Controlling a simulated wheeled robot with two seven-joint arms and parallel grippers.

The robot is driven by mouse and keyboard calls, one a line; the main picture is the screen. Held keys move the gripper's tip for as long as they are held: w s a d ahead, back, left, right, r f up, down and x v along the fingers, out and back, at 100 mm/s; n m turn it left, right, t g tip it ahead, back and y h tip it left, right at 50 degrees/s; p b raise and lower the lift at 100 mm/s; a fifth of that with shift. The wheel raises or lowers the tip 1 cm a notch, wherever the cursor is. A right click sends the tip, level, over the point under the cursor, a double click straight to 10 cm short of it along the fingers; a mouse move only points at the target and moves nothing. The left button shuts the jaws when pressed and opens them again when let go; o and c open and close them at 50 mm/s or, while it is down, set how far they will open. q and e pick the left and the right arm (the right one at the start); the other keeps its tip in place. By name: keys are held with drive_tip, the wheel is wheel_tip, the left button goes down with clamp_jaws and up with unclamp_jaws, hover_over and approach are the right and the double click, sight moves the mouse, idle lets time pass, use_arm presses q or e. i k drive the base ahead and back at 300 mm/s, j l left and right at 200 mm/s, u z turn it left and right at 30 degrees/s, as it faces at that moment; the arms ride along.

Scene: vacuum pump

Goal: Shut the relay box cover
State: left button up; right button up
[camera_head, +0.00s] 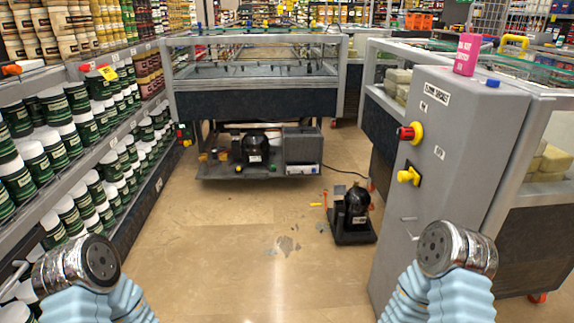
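The cooling unit (255,172) sits low under the far display case, straight ahead across the floor. It carries a black rounded compressor (255,147) and a grey box-shaped part (303,146) with a pale front strip. I cannot make out the relay box or its cover for certain at this distance, nor whether a cover stands open. My two arms show at the lower left and lower right as metal joints with pale blue sleeves, far from the unit. I see no gripper fingers on either arm.
A black vacuum pump (355,214) stands on the floor right of centre. A tall grey cabinet (455,130) with a red knob and a yellow knob is close on the right. Shelves of jars (70,140) line the left. The tiled floor (230,235) between is mostly clear.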

sight(234, 132)
drive_tip(key=i+u, duration=0.3)
drive_tip(key=i, duration=0.95)
